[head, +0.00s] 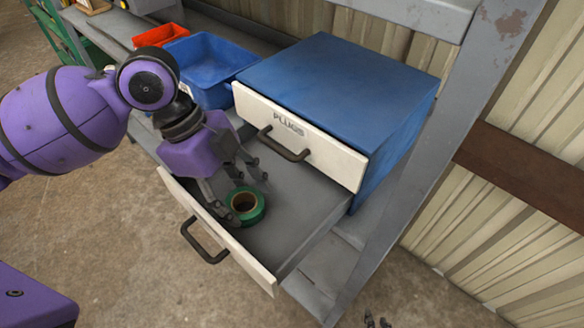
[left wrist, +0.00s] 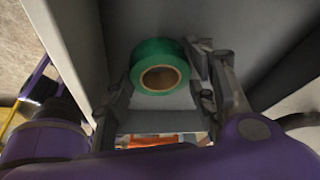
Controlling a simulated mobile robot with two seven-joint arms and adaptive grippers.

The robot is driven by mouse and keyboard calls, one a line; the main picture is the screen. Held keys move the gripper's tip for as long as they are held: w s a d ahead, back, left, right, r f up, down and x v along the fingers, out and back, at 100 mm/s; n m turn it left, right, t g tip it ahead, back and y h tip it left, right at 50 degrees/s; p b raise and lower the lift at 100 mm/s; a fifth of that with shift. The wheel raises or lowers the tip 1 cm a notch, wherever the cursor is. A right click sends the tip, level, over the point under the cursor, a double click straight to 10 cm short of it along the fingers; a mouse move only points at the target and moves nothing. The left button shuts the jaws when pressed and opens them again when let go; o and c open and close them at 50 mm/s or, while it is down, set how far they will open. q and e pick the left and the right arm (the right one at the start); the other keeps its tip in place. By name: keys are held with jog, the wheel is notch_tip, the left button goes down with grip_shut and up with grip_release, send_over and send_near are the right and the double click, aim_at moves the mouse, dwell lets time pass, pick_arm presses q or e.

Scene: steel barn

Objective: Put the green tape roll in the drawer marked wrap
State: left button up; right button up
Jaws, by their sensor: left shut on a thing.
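The green tape roll (head: 246,207), with a brown core, is inside the open lower drawer (head: 310,217), low over or on its grey floor; I cannot tell whether it touches the floor. My left gripper (head: 243,197) reaches down into the drawer, its fingers shut on the roll from either side. The left wrist view shows the roll (left wrist: 160,66) between the fingers. The lower drawer's front faces away, so its marking cannot be read. The upper drawer (head: 300,137) is marked PLUGS. Dark tips at the bottom edge seem to be my right gripper (head: 377,320).
The blue cabinet (head: 340,75) stands on a grey steel shelf, with an upright post (head: 410,180) to its right. A blue bin (head: 205,65) and a red bin (head: 160,35) sit to the left. The upper drawer front overhangs the back of the open drawer.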

pick_arm(q)
jog(key=o, duration=0.9)
jog(key=shift+f, duration=0.1)
jog(key=v, duration=1.2)
